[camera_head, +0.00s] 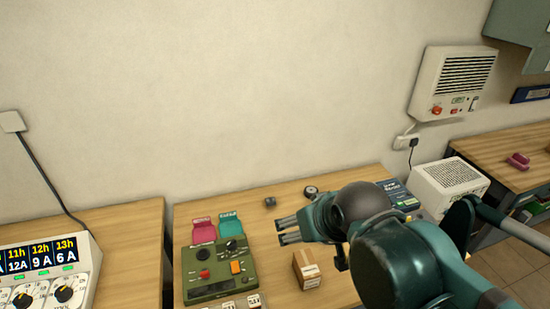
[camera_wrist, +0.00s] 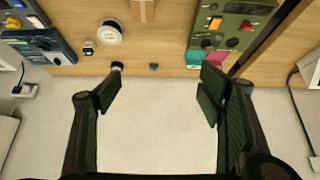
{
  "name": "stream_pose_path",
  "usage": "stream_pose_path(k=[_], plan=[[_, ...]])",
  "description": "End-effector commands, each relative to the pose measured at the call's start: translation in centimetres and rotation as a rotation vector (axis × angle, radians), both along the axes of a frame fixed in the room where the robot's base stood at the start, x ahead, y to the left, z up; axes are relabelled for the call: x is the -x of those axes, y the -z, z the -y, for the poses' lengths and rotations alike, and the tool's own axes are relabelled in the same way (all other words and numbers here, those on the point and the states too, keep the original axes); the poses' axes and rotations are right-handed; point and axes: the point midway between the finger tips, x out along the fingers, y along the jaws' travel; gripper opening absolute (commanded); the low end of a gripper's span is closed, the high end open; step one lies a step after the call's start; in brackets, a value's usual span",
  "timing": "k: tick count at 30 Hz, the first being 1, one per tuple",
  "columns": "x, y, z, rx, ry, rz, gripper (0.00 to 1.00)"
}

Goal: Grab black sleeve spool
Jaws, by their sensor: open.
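A small round black thing with a pale centre (camera_head: 311,191), which looks like the black sleeve spool, lies near the back edge of the wooden table. It also shows in the wrist view (camera_wrist: 117,67), just beyond the tip of the left finger. My gripper (camera_head: 281,231) is open and empty above the table, nearer the front than both. Its two fingers (camera_wrist: 162,78) are spread wide in the wrist view.
A green control box (camera_head: 215,270) with pink and teal pieces stands left of my gripper. A cardboard box (camera_head: 305,268) stands in front of it. A white round item (camera_wrist: 108,32) and a blue device (camera_wrist: 40,45) show in the wrist view. The wall borders the table's back.

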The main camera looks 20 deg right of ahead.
Motion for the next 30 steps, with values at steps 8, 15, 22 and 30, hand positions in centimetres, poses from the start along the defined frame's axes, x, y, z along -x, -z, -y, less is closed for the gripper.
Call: stream_pose_path(k=[8,15,22,30], plan=[[0.0,0.0,0.0,0.0,0.0,0.0,0.61],[-0.2,0.0,0.1,-0.007,0.013,-0.006,0.61],[-1.4,0.2,0.7,-0.041,0.081,-0.033,0.61],[-3.8,0.9,2.0,-0.107,0.225,-0.087,0.61]])
